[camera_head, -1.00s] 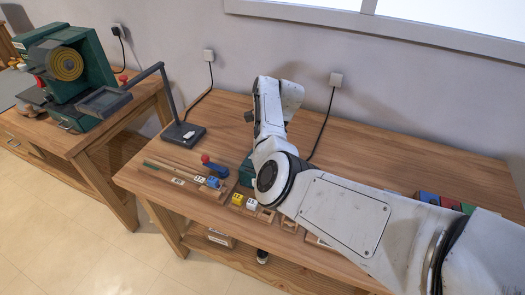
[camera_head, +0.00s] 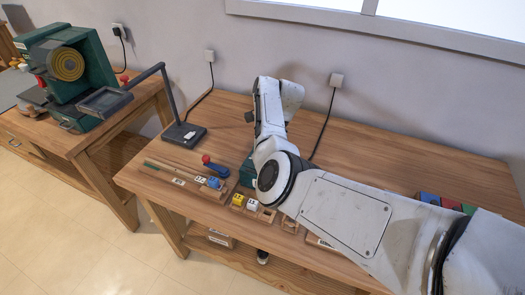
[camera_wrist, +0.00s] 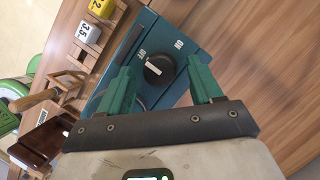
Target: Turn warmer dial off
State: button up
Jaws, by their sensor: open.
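The warmer is a teal box (camera_wrist: 187,58) on the workbench. Its black round dial (camera_wrist: 160,70) has a white mark and shows in the wrist view. My gripper (camera_wrist: 162,80) has green fingers spread apart, one on each side of the dial in the picture. Whether they touch it, I cannot tell. In the head view the warmer (camera_head: 246,174) is mostly hidden behind my arm, and the dial and gripper do not show.
Yellow and white number blocks (camera_head: 238,199) sit in wooden holders along the bench's front edge. A blue-and-red tool (camera_head: 214,167) lies left of the warmer. A black stand (camera_head: 183,136) with an arm is behind. The bench top (camera_head: 420,160) at the right back is clear.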

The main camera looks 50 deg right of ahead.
jog(key=shift+r, duration=0.1)
jog(key=b+v, duration=0.1)
jog(key=v, duration=0.9)
jog(key=shift+r, duration=0.3)
jog(key=shift+d, duration=0.1)
